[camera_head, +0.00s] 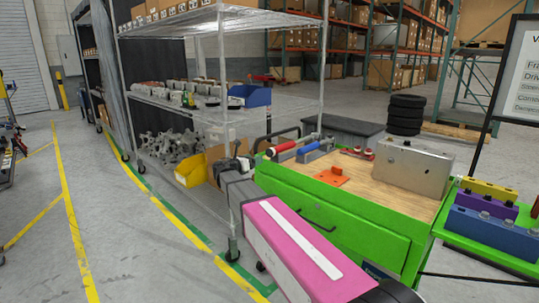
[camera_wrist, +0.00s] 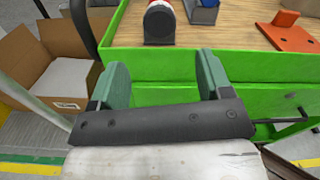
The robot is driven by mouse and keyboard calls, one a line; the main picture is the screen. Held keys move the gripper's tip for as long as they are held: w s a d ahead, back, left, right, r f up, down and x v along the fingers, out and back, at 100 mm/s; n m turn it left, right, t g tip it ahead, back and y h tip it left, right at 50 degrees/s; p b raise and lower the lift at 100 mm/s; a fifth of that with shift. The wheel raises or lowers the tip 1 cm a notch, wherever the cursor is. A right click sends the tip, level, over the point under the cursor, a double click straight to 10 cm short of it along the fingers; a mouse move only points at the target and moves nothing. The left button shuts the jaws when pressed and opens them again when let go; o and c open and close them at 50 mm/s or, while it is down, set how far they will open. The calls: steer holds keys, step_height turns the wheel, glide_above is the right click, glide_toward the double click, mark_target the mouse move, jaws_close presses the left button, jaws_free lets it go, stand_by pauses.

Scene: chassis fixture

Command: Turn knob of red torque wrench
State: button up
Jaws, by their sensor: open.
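The red torque wrench (camera_head: 285,146) lies on the left part of the green cabinet's wooden top, next to a blue holder (camera_head: 315,150). In the wrist view the red wrench's (camera_wrist: 176,6) dark knob end (camera_wrist: 158,25) faces me near the top edge. The rest of it is cut off by the frame. My gripper (camera_wrist: 160,65) is open and empty, its two green fingers spread wide in front of the cabinet's edge. The knob is beyond the fingertips, in line with the gap between them and apart from them. In the head view my fingers are hard to make out.
An orange bracket (camera_head: 333,175) and a grey metal housing (camera_head: 412,167) sit on the wooden top. The green cabinet (camera_head: 335,235) has a drawer handle in front. A wire shelf (camera_head: 222,125) with a yellow bin (camera_head: 191,171) stands left. An open cardboard box (camera_wrist: 50,60) is left of my gripper.

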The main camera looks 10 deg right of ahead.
mark_target(268, 153)
steer(key=x, duration=1)
steer(key=shift+w+d, duration=0.15)
steer(key=shift+d, duration=0.1)
steer(key=c, duration=0.9)
